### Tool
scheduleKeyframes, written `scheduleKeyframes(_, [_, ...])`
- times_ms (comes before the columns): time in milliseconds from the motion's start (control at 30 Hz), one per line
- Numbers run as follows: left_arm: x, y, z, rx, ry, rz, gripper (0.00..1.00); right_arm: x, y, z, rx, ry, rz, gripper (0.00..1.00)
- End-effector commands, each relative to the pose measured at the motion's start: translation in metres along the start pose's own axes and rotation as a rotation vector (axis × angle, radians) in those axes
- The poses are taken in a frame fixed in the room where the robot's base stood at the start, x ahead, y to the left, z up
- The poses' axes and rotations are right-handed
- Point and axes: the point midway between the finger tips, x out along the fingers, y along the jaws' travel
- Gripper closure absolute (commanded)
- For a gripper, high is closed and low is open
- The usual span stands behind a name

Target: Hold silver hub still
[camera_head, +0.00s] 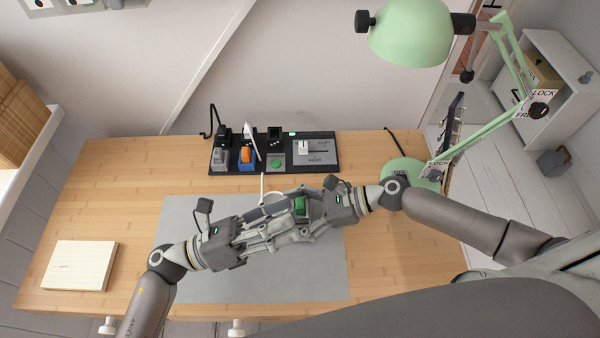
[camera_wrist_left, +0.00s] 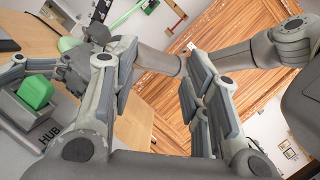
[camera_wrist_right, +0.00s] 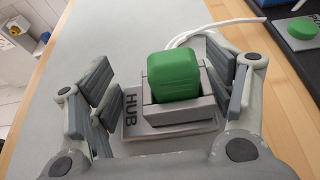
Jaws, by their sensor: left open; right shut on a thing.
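The silver hub is a small grey box marked HUB with a green block in its socket. The hub (camera_wrist_right: 170,121) and green block (camera_wrist_right: 174,75) fill the middle of the right wrist view. My right gripper (camera_head: 305,215) is shut on the hub, with a finger on either side of it, low over the mat. My left gripper (camera_head: 272,227) is open and empty, its fingers close to the right gripper's fingers. In the left wrist view the hub (camera_wrist_left: 30,118) lies left of the left gripper's fingers, not between them. The fingers partly hide the hub in the head view.
The grey mat (camera_head: 200,285) lies on the wooden desk. A black board (camera_head: 233,170) with colored plugs and a switch panel (camera_head: 313,150) stands behind. A white cable runs from the hub area. A green lamp (camera_head: 410,30) is at right and a notepad (camera_head: 80,265) at left.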

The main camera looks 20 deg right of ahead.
Motion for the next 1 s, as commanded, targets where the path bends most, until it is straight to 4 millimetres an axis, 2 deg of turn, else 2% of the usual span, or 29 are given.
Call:
scheduleKeyframes(33, [0.016,-0.004,0.004,0.078,0.048,-0.053,0.57,0.000,0.000,0.000,-0.001,0.000,-0.001,0.50])
scheduleKeyframes(200, [0.057,-0.020,0.001,0.337,0.229,-0.225,0.57,0.000,0.000,0.000,0.000,0.000,-0.001,0.50])
scheduleKeyframes(333, [0.080,-0.029,-0.006,0.537,0.375,-0.358,0.57,0.000,0.000,0.000,0.000,0.000,0.000,0.50])
scheduleKeyframes(500, [0.097,-0.033,-0.018,0.793,0.579,-0.536,0.57,0.000,0.000,0.000,0.000,0.000,0.000,0.50])
scheduleKeyframes(767, [0.099,-0.018,-0.027,1.160,0.936,-0.810,0.57,0.000,0.000,0.000,0.000,0.000,0.000,0.50])
scheduleKeyframes(1000, [0.083,0.015,-0.010,1.434,1.322,-1.054,0.57,0.000,0.000,0.000,0.000,0.000,0.000,0.50])
